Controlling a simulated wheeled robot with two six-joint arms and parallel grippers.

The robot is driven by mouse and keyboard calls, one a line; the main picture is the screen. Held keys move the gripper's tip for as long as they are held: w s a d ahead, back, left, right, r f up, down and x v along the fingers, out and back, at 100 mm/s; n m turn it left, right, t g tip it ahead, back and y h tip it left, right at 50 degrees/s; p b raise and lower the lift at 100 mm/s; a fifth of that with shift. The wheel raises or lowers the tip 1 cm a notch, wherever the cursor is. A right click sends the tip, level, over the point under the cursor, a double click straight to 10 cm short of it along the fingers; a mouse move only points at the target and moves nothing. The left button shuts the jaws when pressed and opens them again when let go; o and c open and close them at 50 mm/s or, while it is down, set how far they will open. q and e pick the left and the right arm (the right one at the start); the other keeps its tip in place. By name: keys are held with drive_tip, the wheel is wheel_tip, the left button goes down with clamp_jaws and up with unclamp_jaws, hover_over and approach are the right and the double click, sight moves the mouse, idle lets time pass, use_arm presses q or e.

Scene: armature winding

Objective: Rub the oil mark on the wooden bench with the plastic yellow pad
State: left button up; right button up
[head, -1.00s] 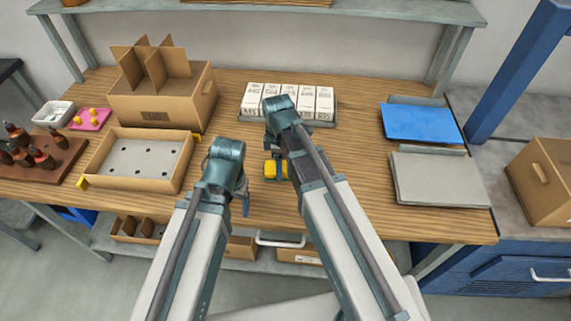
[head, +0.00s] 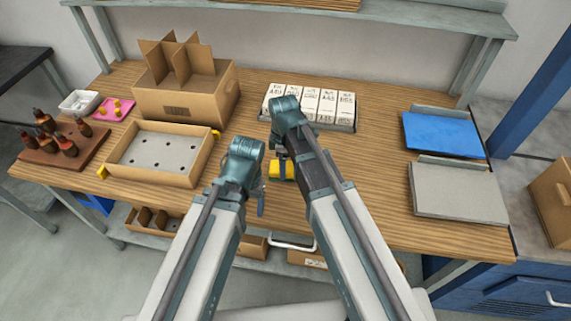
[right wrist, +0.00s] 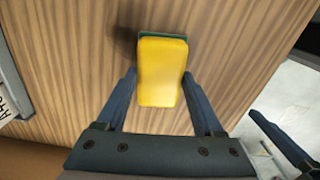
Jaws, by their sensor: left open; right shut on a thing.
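The yellow pad (head: 283,170) is in my right gripper (head: 283,172), low over the front middle of the wooden bench (head: 375,205). In the right wrist view the pad (right wrist: 162,72) sits between the two blue fingers, with a green layer at its far edge. I cannot tell whether it touches the wood. A dark patch shows beside the pad in that view; I cannot tell if it is the oil mark or shadow. My left gripper (head: 261,203) is open and empty, to the left of the pad near the bench's front edge.
White boxes (head: 312,105) stand in a tray behind the pad. A shallow carton with a holed insert (head: 155,155) and a divided box (head: 185,95) are at left. Blue (head: 442,134) and grey (head: 457,190) panels lie at right. The wood between is clear.

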drive_tip(key=shift+r+p, duration=3)
drive_tip(key=shift+r, duration=0.05)
wheel_tip(320, 180, up, 3)
drive_tip(key=p, duration=0.3)
drive_tip(key=shift+d, duration=0.1)
